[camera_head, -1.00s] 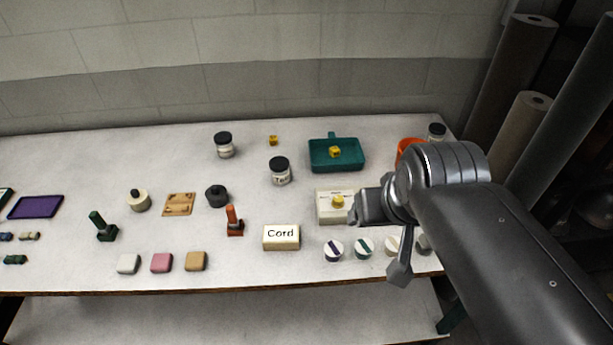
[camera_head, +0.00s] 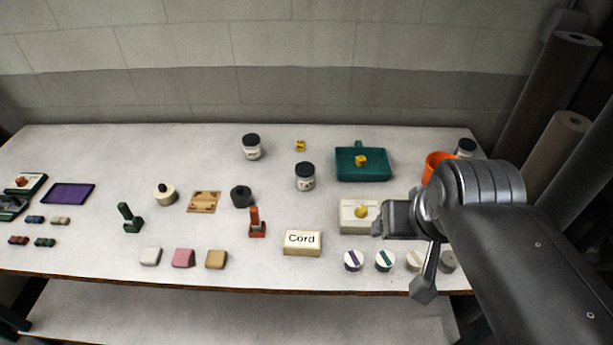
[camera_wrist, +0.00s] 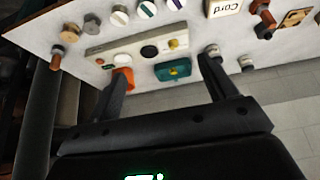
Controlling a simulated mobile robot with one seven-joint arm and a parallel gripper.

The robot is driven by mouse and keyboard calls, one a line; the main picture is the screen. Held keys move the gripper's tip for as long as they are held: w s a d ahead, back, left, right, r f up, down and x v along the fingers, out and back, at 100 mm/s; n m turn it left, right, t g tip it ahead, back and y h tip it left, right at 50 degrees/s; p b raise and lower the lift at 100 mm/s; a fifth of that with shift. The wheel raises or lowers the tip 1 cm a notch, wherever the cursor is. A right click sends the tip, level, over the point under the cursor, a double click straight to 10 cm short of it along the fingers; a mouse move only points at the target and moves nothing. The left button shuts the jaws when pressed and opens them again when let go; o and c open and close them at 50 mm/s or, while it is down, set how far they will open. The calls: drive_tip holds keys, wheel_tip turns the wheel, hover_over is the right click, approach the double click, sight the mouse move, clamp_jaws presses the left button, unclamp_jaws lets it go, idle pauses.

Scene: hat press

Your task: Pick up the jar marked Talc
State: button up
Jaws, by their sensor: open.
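A white jar with a black lid (camera_head: 305,178) stands upright near the middle of the table; its label seems to begin with "Ta", the rest too small to read. It also shows in the wrist view (camera_wrist: 212,50), beside the tip of one finger. Another black-lidded jar (camera_head: 252,149) stands behind it to the left, its label unreadable. A third jar (camera_head: 466,147) is at the back right, partly hidden. My gripper (camera_head: 400,218) is to the right of the "Ta" jar, by the cream box. In the wrist view my gripper (camera_wrist: 163,66) is open, with nothing held between the fingers.
A teal tray (camera_head: 377,178) holding a yellow block, an orange cup (camera_head: 432,162) and a cream box (camera_head: 350,226) lie right of the jar. A box marked Cord (camera_head: 302,243), stamps and small blocks stand in front and left. Table between the two nearer jars is clear.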

drive_tip(key=shift+w, duration=0.1)
drive_tip(key=m+g, duration=0.1)
drive_tip(key=m, duration=0.1)
hover_over(304, 169)
drive_tip(key=s, duration=0.3)
wheel_tip(304, 169, down, 13)
drive_tip(key=shift+h, duration=0.3)
drive_tip(key=x, duration=1)
drive_tip(key=shift+a+f, duration=0.15)
drive_tip(key=shift+f, duration=0.15)
drive_tip(key=c, duration=1.3)
drive_tip(key=shift+o, duration=0.2)
